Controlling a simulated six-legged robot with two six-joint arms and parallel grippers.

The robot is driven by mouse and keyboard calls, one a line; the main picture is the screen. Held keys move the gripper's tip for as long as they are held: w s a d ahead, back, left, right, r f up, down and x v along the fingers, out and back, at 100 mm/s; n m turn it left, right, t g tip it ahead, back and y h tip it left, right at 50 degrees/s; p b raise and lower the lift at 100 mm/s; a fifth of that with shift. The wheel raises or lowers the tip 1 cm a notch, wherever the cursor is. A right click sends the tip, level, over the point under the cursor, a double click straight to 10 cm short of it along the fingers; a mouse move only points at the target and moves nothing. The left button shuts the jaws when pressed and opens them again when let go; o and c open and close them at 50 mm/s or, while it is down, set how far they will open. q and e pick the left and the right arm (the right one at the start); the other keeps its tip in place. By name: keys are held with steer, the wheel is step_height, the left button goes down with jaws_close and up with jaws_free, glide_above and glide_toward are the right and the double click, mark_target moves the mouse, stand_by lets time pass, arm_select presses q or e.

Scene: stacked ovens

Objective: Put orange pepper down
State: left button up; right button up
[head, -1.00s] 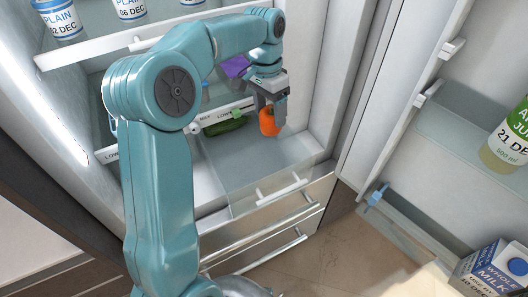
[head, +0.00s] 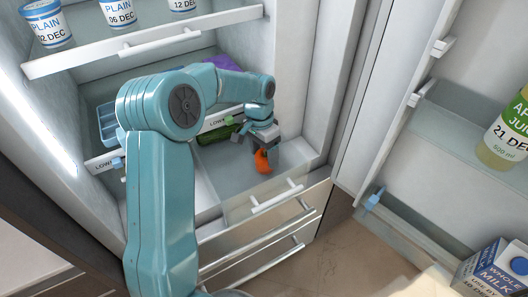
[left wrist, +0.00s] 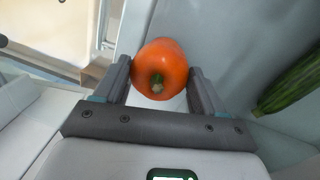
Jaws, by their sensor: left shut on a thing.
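The orange pepper (head: 262,161) is between the fingers of my left gripper (head: 264,146), in the clear drawer (head: 225,180) low in the open fridge. Whether the pepper touches the drawer floor is not clear. My right gripper is not in view.
A green cucumber (head: 218,132) lies at the back of the drawer; it also shows in the left wrist view (left wrist: 291,84). A shelf with yogurt tubs (head: 118,12) is above. The open fridge door (head: 455,60) stands at the right, holding a juice bottle (head: 508,135) and a milk carton (head: 500,268).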

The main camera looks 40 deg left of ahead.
mark_target(261, 150)
arm_select(q)
steer(key=shift+f, duration=0.2)
steer(key=o, duration=1.1)
steer(key=shift+c, duration=0.2)
steer(key=shift+r, duration=0.15)
step_height(261, 150, up, 12)
steer(key=a+p, duration=0.1)
steer(key=shift+a+p, duration=0.25)
steer(key=shift+p, duration=0.1)
steer(key=shift+w, duration=0.1)
